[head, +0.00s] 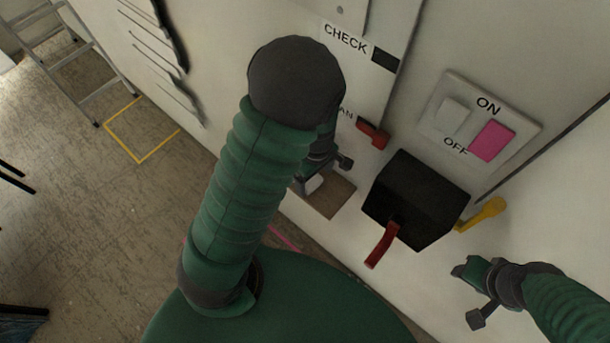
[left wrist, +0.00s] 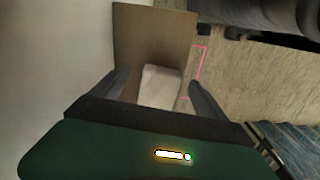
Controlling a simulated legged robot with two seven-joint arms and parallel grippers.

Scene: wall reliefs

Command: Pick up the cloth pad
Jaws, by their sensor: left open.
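The cloth pad (head: 314,183) is a small whitish block on a brown shelf (head: 338,200) against the white wall panel. It also shows in the left wrist view (left wrist: 161,86), lying on the brown surface (left wrist: 155,35). My left gripper (head: 306,180) is over the shelf at the pad, partly hidden behind my own arm. In the left wrist view its two fingers stand apart, one on each side of the pad in the picture, with gaps visible. I cannot tell the height between fingers and pad. My right gripper (head: 468,293) is at the lower right, away from the pad; its jaw opening is unclear.
Right of the shelf, a black box (head: 415,198) with a red lever (head: 381,245) juts from the wall. A red handle (head: 373,135), a yellow handle (head: 483,213) and an ON/OFF switch plate (head: 478,128) are nearby. A ladder (head: 75,62) stands far left; the floor between is open.

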